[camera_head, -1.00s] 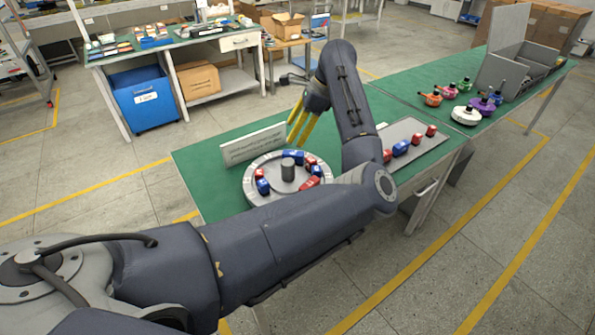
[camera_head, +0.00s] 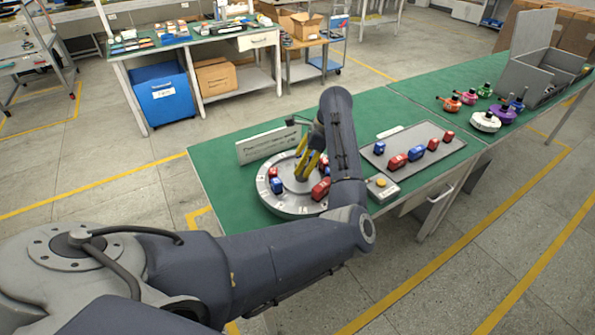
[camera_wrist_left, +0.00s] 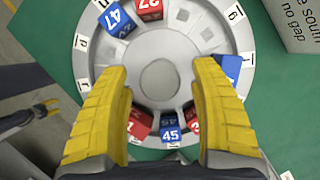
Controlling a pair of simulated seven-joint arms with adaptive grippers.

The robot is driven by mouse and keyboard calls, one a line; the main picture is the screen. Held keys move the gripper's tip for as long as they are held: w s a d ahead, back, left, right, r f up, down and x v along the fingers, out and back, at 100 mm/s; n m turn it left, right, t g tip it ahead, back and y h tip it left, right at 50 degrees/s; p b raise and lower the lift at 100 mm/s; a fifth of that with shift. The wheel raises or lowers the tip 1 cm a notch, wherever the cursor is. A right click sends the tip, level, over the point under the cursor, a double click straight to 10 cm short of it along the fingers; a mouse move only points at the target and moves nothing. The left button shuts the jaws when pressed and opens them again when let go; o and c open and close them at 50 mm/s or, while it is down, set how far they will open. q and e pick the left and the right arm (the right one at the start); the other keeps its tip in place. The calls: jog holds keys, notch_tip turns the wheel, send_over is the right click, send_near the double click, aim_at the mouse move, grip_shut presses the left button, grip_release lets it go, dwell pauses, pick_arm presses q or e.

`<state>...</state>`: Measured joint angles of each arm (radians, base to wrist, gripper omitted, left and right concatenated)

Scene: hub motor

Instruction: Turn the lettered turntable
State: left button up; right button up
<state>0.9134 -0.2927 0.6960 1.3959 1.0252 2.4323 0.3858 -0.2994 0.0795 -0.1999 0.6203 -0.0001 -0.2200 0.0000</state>
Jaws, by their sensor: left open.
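The round grey turntable (camera_head: 278,203) with lettered tabs on its rim lies on the green bench, and it fills the left wrist view (camera_wrist_left: 202,35). Red and blue numbered blocks sit around it, among them a blue block marked 47 (camera_wrist_left: 116,19), a red one marked 27 (camera_wrist_left: 149,8) and a blue one marked 45 (camera_wrist_left: 171,130). My left gripper (camera_head: 305,172) is over the turntable, its yellow fingers apart on either side of the round central knob (camera_wrist_left: 159,79). I cannot tell whether the fingers touch the knob.
A white sign (camera_head: 266,144) stands behind the turntable. To the right are a grey tray (camera_head: 440,153) with several red and blue blocks and a box with a yellow button (camera_head: 381,184). Coloured round parts and a grey bin (camera_head: 527,75) stand farther right.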

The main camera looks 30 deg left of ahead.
pick_arm(q)
jog(key=shift+x, duration=2.05)
jog(key=shift+c, duration=0.2)
grip_shut()
